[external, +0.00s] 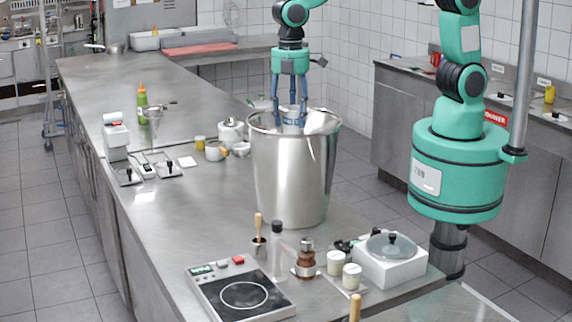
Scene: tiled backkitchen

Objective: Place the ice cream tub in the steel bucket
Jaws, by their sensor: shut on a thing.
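The steel bucket (292,175) is large and shiny, and it stands upright on the steel counter with its mouth open upward. My gripper (291,108) points straight down at the bucket's mouth, with its fingertips at or just below the rim. It is shut on a small pale, bluish-white object, which I take to be the ice cream tub (292,120). The bucket's front wall hides the tub's lower part, so I cannot tell whether it touches the bucket. A bright white patch shows inside the rim to the right; I cannot tell if it is a reflection.
White pots (230,130) stand close to the bucket's left.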

